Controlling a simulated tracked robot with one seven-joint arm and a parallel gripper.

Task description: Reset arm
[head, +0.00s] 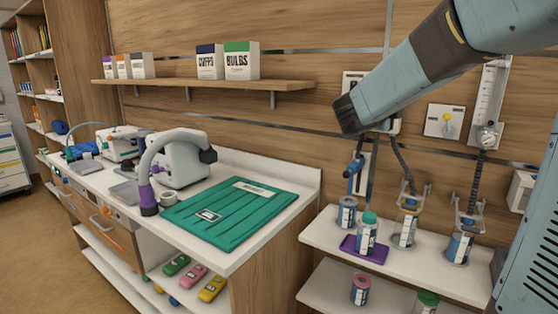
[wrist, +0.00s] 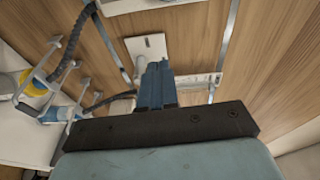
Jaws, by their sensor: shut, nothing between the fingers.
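My arm reaches in from the upper right in the head view. In the wrist view the two blue fingers of my gripper (wrist: 157,66) are together, shut, with nothing held. They point toward the wooden wall and a white wall plate (wrist: 146,46). I cannot tell the exact gap between the fingertips and the plate.
The white shelf (head: 325,243) holds a purple tray (head: 350,250) with a green-capped bottle (head: 367,235), and canisters in holders with dark hoses. Left stands a counter with a green mat (head: 235,215) and a purple-based curved device (head: 148,197). A wall shelf (head: 185,88) carries boxes.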

